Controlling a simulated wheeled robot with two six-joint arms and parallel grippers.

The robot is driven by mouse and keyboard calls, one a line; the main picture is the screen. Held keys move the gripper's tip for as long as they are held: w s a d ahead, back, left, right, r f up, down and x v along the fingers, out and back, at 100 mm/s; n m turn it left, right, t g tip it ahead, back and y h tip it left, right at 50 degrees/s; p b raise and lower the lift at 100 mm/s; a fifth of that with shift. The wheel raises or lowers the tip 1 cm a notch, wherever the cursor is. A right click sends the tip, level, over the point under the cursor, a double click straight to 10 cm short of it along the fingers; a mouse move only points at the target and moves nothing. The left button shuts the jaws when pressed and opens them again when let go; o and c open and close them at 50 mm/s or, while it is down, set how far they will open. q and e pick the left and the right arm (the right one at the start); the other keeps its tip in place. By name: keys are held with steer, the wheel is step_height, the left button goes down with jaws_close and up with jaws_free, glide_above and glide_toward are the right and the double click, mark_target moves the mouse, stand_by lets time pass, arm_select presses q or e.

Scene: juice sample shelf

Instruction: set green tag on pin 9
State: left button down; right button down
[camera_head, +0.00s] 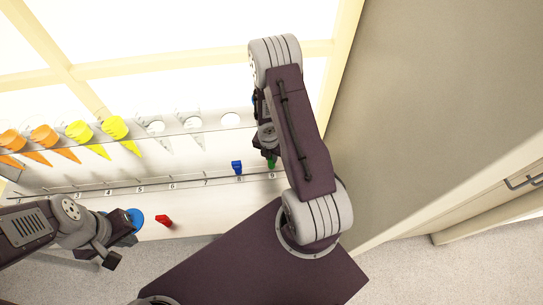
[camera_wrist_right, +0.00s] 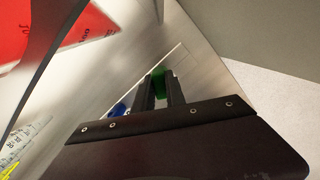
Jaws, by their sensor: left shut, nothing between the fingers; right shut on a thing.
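The small green tag (camera_head: 271,163) is at the label marked 9 (camera_head: 272,176), at the right end of the numbered rail (camera_head: 188,184). My right gripper (camera_head: 269,153) is shut on it. In the right wrist view, the green tag (camera_wrist_right: 158,76) shows between the fingertips of my right gripper (camera_wrist_right: 160,88). Pin 9 itself is hidden, so I cannot tell whether the tag is on it or only close. My left gripper (camera_head: 125,232) is shut and empty at the lower left, near the front of the shelf.
A blue tag (camera_head: 237,167) is at label 8, close left of the green one; it also shows in the wrist view (camera_wrist_right: 118,110). A red tag (camera_head: 163,220) and a blue disc (camera_head: 135,218) lie in front. Orange and yellow cones (camera_head: 78,132) stand in the upper rack.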

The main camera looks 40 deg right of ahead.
stand_by(0.3)
steer(key=shift+f+b, duration=0.75)
steer(key=c, duration=1.3)
jaws_free()
steer(key=r+p, duration=0.2)
steer(key=r, duration=0.1)
steer(key=r+p, duration=0.3)
steer(key=a+r+p, duration=0.1)
steer(key=r+p, duration=0.1)
steer(key=r, duration=0.1)
steer(key=shift+s+r, duration=0.15)
steer(key=shift+s, duration=0.1)
